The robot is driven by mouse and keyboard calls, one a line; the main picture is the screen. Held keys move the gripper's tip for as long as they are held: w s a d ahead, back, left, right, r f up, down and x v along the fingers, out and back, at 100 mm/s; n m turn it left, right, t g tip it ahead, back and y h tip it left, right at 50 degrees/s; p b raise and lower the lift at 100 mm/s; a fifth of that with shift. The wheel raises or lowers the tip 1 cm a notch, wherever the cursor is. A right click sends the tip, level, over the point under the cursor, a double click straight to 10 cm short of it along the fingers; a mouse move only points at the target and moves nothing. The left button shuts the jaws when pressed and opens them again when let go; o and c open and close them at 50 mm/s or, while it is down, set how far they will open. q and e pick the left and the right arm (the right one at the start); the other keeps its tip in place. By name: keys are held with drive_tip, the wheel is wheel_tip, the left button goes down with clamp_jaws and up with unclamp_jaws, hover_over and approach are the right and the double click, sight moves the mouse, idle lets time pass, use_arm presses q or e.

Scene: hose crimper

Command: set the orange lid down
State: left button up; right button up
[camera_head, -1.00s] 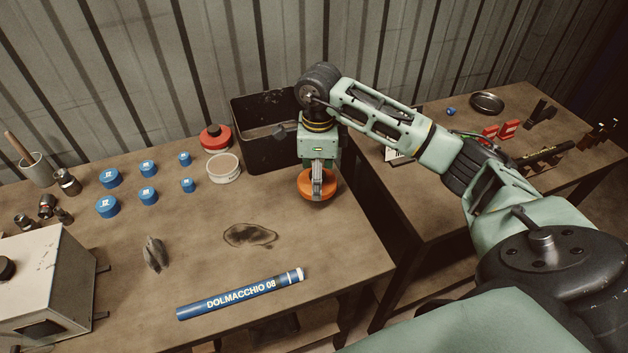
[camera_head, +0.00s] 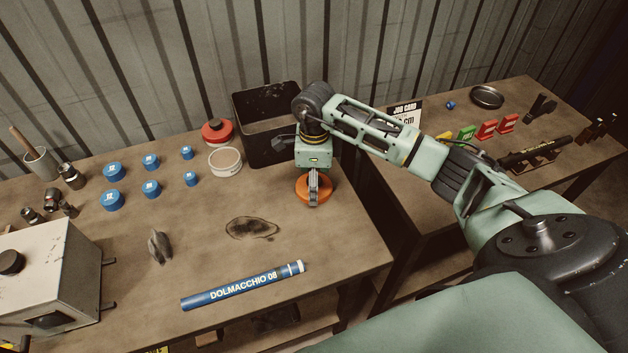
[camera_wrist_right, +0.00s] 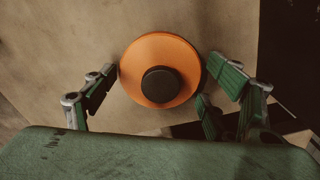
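The orange lid (camera_head: 301,188) lies flat at the right end of the workbench. It appears to rest on the bench top. In the right wrist view the lid (camera_wrist_right: 135,75) shows as an orange disc with a dark round knob (camera_wrist_right: 161,86). My right gripper (camera_head: 314,190) is directly above it, pointing down. Its fingers (camera_wrist_right: 161,75) are spread on both sides of the lid, very close to its rim. A narrow gap shows at the right side, so the gripper looks open around the lid. My left gripper is not in view.
A black bin (camera_head: 268,148) stands just behind the lid. A white tub (camera_head: 225,162), a red-topped can (camera_head: 217,131) and several blue caps (camera_head: 151,189) are to the left. A blue tube (camera_head: 243,286) lies in front. The bench's right edge is close by.

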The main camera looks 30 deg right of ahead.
drive_tip(key=shift+o, duration=0.9)
drive_tip(key=shift+r, duration=0.55)
wheel_tip(320, 180, up, 11)
drive_tip(key=b, duration=0.3)
drive_tip(key=shift+r, duration=0.15)
